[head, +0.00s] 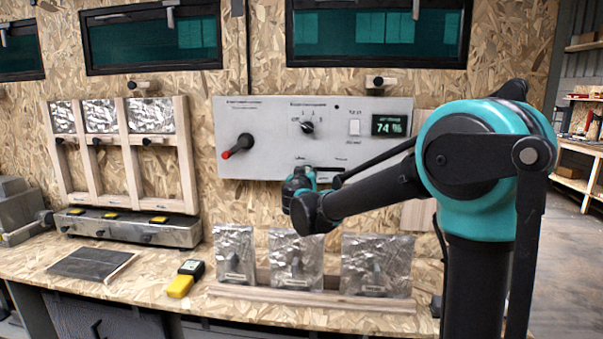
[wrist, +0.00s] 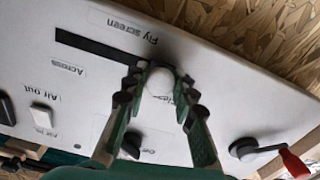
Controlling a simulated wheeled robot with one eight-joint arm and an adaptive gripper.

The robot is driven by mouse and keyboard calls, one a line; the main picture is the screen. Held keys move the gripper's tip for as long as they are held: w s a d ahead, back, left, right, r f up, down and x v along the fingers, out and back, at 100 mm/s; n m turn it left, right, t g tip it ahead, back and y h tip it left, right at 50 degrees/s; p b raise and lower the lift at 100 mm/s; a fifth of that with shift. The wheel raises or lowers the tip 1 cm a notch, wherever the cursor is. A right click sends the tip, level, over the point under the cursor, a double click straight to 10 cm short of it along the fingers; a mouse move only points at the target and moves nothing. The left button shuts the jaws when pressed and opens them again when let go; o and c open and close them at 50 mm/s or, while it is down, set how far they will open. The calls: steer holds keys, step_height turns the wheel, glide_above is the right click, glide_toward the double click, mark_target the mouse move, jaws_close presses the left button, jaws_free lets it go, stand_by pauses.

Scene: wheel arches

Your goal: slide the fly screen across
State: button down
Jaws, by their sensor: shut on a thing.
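The fly screen control is a round white knob (wrist: 160,82) in a dark slot (wrist: 95,50) on the pale control panel (head: 262,145). In the wrist view the knob sits at the slot's right end, by a partly covered label. The slot runs bare to the left toward the label "Across" (wrist: 67,69). My gripper (wrist: 161,88) is shut on the knob, one finger on each side.
The panel also carries a red-tipped crank (head: 238,146), a rotary knob (head: 307,128), a rocker switch (head: 355,128) and a display (head: 389,125) reading 74 %. Foil-covered panels (head: 376,262) stand on the bench below my gripper. A yellow-black device (head: 184,280) lies left of them.

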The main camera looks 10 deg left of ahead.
steer(key=d, duration=1.1)
steer(key=shift+r, duration=0.1)
steer(key=c, duration=1.2)
jaws_free()
steer(key=shift+d, duration=0.15)
steer(key=shift+s, duration=0.1)
steer(key=s, duration=1.1)
steer(key=shift+s+a, duration=0.25)
steer(key=shift+s, duration=0.15)
